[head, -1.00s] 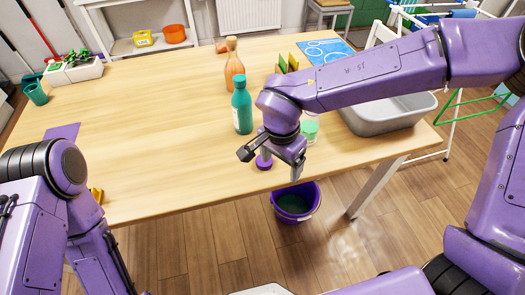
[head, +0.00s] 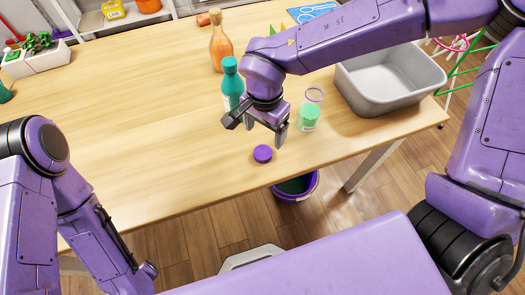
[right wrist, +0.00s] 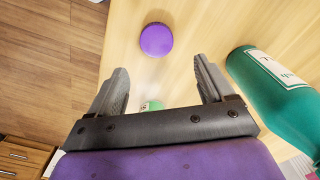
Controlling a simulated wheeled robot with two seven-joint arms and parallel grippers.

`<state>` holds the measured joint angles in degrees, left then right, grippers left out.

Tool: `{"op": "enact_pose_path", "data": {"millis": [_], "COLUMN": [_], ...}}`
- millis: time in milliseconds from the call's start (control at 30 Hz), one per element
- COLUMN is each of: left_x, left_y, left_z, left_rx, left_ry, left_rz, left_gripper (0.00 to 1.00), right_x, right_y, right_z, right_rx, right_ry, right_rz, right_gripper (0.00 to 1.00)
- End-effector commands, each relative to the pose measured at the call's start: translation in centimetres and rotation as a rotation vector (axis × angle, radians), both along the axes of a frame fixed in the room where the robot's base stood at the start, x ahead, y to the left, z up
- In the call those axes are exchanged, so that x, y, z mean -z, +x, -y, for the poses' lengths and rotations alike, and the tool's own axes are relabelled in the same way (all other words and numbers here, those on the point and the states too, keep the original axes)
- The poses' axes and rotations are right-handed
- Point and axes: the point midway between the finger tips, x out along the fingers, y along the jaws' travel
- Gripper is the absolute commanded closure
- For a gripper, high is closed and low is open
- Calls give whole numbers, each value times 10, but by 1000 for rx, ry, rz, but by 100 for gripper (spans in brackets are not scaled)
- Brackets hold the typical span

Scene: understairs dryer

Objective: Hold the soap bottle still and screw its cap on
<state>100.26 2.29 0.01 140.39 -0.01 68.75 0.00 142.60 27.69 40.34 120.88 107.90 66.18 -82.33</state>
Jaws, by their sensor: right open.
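A teal bottle (head: 231,78) with a white label stands upright on the table, partly hidden behind my right wrist. It also shows at the right of the right wrist view (right wrist: 268,85). A round purple cap (head: 263,153) lies on the table near its front edge, apart from the bottle. In the right wrist view the cap (right wrist: 156,39) lies beyond the fingertips, between their lines. My right gripper (head: 266,130) is open and empty, above and just behind the cap. My left arm is at the lower left, but its gripper does not show.
A clear jar with green contents (head: 309,116) stands right of my right gripper. A grey basin (head: 390,80) is at the table's right. An orange bottle (head: 219,45) stands behind. A purple bucket (head: 297,187) is under the front edge.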

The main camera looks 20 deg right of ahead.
Motion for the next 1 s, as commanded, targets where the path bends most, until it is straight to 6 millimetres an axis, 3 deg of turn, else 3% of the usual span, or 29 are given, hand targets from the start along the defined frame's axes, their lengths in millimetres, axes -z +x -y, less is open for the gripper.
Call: {"op": "enact_pose_path", "data": {"millis": [133,467,800,1000], "left_x": [3,3,11,11], "left_y": [0,0,0,0], "left_z": [0,0,0,0], "left_rx": [0,0,0,0], "left_ry": [0,0,0,0], "left_rz": [0,0,0,0], "left_gripper": [35,35,35,35], "right_x": [19,22,69,73], "right_y": [0,0,-9,-8], "right_z": [-1,-2,-7,-7], "right_rx": [-3,-4,-5,-4], "right_ry": [-1,0,-2,1], "right_rz": [0,0,-1,1], "right_gripper": [19,19,19,19]}}
